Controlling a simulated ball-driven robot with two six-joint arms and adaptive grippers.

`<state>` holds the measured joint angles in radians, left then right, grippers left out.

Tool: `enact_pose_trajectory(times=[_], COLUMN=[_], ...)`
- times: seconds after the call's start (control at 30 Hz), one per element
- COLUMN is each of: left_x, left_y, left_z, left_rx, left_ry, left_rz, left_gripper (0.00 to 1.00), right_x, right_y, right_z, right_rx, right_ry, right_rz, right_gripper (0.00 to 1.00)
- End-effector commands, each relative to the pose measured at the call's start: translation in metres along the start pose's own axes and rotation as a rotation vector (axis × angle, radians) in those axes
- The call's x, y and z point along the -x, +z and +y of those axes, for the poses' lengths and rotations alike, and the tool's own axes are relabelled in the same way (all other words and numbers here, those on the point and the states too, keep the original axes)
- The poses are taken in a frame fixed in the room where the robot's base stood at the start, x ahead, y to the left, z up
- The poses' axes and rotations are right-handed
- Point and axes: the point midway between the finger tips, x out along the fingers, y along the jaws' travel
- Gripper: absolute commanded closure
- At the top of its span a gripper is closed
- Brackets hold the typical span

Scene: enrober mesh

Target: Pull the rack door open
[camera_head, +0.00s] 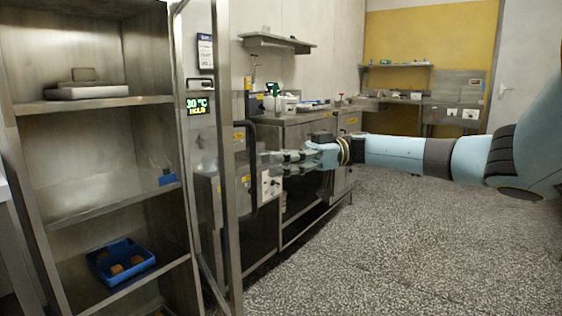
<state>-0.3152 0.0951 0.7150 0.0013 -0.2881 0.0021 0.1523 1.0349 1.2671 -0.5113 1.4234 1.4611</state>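The rack (110,103) stands at the left, a steel cabinet with shelves. Its front shows uncovered, and its door (230,215), a clear pane in a steel frame, stands out from the rack's right side, seen at a steep angle. A dark upright bar handle (252,180) is on the door's right face. My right gripper (266,159) points left at the handle, with its grey fingertips at or just beside the bar. I cannot tell whether the fingers touch or close around it. My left gripper is not in view.
A steel counter (290,118) with equipment stands behind the door. The speckled floor (400,250) at right is clear.

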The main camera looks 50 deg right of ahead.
Motion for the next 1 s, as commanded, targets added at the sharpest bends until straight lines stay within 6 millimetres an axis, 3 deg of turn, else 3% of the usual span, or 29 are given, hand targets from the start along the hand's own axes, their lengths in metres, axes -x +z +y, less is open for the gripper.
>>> enact_pose_trajectory(times=[0.17,0.6,0.77,1.0], left_x=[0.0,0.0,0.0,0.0], left_y=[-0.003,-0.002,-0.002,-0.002], left_z=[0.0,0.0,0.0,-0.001], left_rx=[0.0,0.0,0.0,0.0], left_ry=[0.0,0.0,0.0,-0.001], left_rz=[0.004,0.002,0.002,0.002], left_gripper=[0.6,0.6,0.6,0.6], right_x=[0.016,0.104,0.116,0.118], right_y=[0.001,-0.002,-0.002,-0.002], right_z=[0.0,-0.004,-0.006,-0.006], right_rx=[-0.002,0.005,0.004,0.004], right_ry=[0.002,-0.001,-0.004,-0.005], right_rz=[-0.002,0.002,0.002,0.002], right_gripper=[0.66,0.66,0.66,0.66])
